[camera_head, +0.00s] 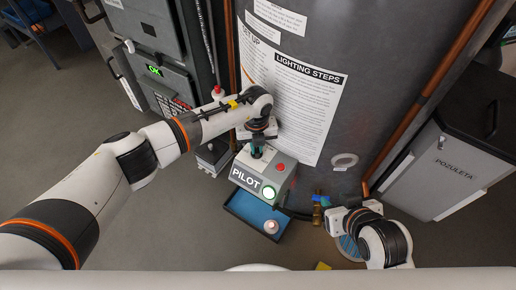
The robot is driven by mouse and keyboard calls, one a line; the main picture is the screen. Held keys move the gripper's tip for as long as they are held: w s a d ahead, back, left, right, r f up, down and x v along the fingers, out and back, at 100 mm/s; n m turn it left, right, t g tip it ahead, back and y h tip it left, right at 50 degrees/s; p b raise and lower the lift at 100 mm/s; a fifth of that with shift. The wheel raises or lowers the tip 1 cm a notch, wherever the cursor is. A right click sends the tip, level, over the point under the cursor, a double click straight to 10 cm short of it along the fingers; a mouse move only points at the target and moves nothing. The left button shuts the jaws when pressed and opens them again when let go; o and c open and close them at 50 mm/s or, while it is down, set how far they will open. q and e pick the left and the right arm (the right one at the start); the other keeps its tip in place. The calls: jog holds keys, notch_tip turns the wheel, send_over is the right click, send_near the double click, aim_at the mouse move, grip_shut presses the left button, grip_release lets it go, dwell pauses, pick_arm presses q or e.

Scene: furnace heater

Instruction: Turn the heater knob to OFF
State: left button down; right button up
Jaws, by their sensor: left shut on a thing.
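The heater's control box (248,180) is a grey box labelled PILOT at the foot of the tank. The knob (257,152) on top of the box is dark teal and mostly covered by my gripper. My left gripper (257,145) points down from above and is shut on the knob. The knob's markings and pointer are hidden or too small to read. My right gripper (336,222) is low at the right, away from the knob; its fingers are not clear.
The grey tank (390,60) carries a LIGHTING STEPS sheet (300,95). A blue tray (248,213) holding a small pale round item (271,227) lies below the box. A brass valve (317,212) is beside my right gripper. Cabinets stand left (150,70) and right (440,165).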

pick_arm(q)
jog(key=shift+a+n, duration=0.35)
jog(key=shift+n, duration=0.25)
pick_arm(e)
jog(key=shift+s+d+f+g, duration=0.25)
jog(key=shift+s+g, duration=0.1)
jog(key=shift+s, duration=0.2)
jog(key=shift+s+d+f+g, duration=0.1)
jog(key=shift+s+f+g, duration=0.2)
jog(key=shift+s, duration=0.2)
pick_arm(q)
jog(key=shift+p, duration=0.3)
pick_arm(e)
jog(key=shift+s, duration=0.1)
